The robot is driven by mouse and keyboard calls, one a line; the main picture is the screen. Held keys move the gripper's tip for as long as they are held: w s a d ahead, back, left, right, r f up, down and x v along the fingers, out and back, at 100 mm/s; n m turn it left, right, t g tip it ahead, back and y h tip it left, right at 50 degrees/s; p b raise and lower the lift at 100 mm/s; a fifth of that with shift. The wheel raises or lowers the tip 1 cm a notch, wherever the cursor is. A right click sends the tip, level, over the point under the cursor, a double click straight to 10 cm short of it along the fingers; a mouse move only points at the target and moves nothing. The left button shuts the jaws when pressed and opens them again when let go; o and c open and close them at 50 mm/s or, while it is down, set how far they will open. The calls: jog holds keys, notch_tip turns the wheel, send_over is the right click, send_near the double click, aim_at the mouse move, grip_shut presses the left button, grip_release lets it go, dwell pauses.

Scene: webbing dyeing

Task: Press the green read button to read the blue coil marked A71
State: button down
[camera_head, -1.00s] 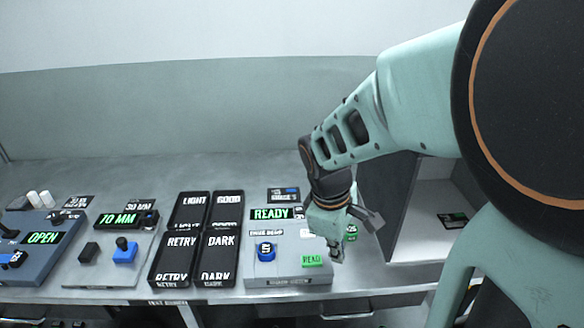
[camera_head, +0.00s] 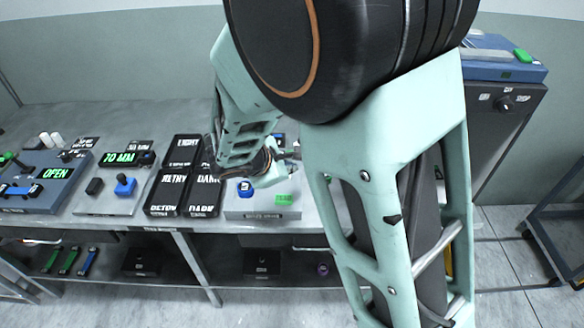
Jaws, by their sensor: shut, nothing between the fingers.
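The grey reader unit (camera_head: 262,215) stands near the bench's front edge, right of centre. A small blue coil (camera_head: 245,188) sits on its left part; its marking is too small to read. The green read button (camera_head: 284,199) is at the unit's front right. My gripper (camera_head: 288,154) is shut and empty, above and behind the button, apart from it. My arm hides the unit's display and much of its back.
Left of the unit are black sorting trays (camera_head: 184,190), a 70 MM station (camera_head: 103,203) and a blue OPEN station (camera_head: 36,202). Green and blue bars (camera_head: 68,262) lie on the lower shelf. A dark cabinet (camera_head: 505,112) stands at right.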

jog(key=shift+a+f+n+t+y, duration=0.1)
jog(key=shift+a+n+t+y, duration=0.25)
jog(key=shift+a+n, duration=0.45)
jog(key=shift+a, duration=0.2)
jog(key=b, duration=0.6)
send_over(283, 200)
notch_tip(283, 200, down, 8)
jog(key=shift+r, duration=0.25)
jog(key=shift+f+b, duration=0.6)
jog(key=shift+f, duration=0.1)
jog(key=shift+f, duration=0.1)
jog(key=shift+f+b, duration=0.3)
jog(key=shift+b, duration=0.3)
